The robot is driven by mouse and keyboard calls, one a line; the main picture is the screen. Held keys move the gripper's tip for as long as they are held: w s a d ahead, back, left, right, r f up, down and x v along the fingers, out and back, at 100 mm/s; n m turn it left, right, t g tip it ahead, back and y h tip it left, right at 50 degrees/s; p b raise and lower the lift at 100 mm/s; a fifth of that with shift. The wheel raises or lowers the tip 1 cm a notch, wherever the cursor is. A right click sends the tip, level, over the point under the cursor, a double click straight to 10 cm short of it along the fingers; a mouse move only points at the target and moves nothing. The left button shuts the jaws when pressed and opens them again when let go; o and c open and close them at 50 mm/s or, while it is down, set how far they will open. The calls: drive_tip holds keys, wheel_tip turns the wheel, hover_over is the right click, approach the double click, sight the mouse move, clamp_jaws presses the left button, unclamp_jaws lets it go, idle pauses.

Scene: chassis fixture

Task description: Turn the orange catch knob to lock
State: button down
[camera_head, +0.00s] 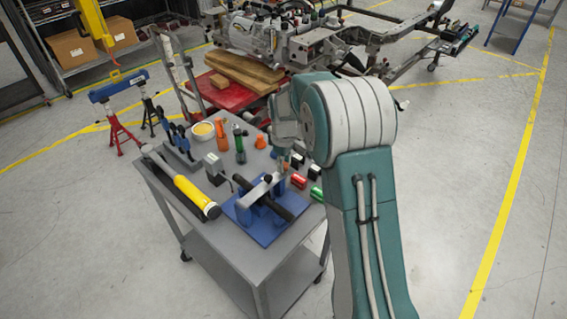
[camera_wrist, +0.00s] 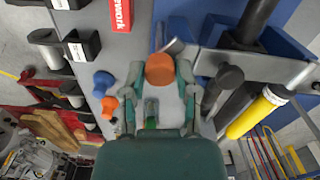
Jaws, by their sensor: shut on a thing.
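In the wrist view, the orange catch knob (camera_wrist: 160,69) is a rounded cap between the fingertips of my gripper (camera_wrist: 161,76). One finger is on each side of it, and the jaws are shut on it. The knob's turn angle cannot be told.
The grey table (camera_head: 178,203) holds a yellow-handled tool (camera_head: 190,190) at the left.

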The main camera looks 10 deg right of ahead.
drive_tip(key=m, duration=0.5)
drive_tip(key=shift+f+m, duration=0.1)
drive_tip(key=shift+m, duration=0.2)
drive_tip(key=m, duration=0.4)
drive_tip(key=shift+m, duration=0.7)
drive_tip(key=shift+c, duration=1.8)
unclamp_jaws()
wheel_tip(320, 180, up, 12)
